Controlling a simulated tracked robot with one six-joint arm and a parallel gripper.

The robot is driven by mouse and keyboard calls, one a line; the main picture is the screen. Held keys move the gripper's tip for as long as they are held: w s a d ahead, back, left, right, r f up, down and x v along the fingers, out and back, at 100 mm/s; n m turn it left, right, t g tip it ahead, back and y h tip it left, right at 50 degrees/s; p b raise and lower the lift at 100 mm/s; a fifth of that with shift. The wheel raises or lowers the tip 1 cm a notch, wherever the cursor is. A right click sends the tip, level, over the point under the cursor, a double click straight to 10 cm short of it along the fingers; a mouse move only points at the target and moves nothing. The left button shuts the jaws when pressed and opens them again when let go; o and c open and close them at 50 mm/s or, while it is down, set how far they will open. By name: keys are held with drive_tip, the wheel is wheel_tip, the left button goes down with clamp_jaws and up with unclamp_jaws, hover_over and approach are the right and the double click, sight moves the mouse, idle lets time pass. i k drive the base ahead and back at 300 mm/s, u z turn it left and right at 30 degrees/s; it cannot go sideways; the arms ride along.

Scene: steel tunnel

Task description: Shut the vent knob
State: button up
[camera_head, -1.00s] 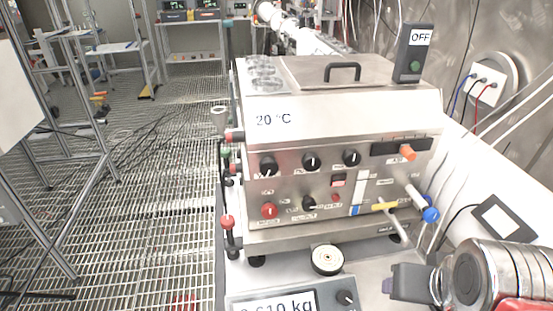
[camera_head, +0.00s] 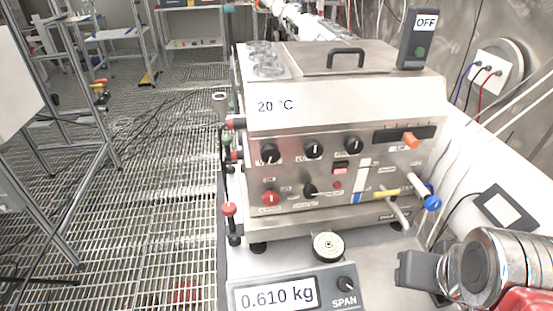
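The steel machine (camera_head: 350,95) carries the knobs on its front panel. Its upper row has a left black knob (camera_head: 270,153), a middle black knob (camera_head: 314,149) and a right black knob (camera_head: 354,146). Below are a red knob (camera_head: 270,198) and a black knob (camera_head: 311,191). The panel labels are too small to read, so I cannot tell which one is the vent knob. My gripper (camera_head: 402,268) is at the lower right, in front of the machine and apart from the knobs. It is seen from the side; its finger opening does not show.
A scale (camera_head: 300,292) reading 0.610 kg stands in front. A blue-ended valve (camera_head: 432,202), yellow handle (camera_head: 386,193) and bent pipe (camera_head: 398,216) stick out at the panel's lower right. A box marked OFF (camera_head: 417,40) stands on top. Grating floor (camera_head: 150,220) lies open at left.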

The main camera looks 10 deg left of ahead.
sight(271, 153)
drive_tip(key=z, duration=0.05)
drive_tip(key=k, duration=1.8)
drive_tip(key=u, duration=0.75)
drive_tip(key=i, duration=1)
drive_tip(key=u, duration=0.05)
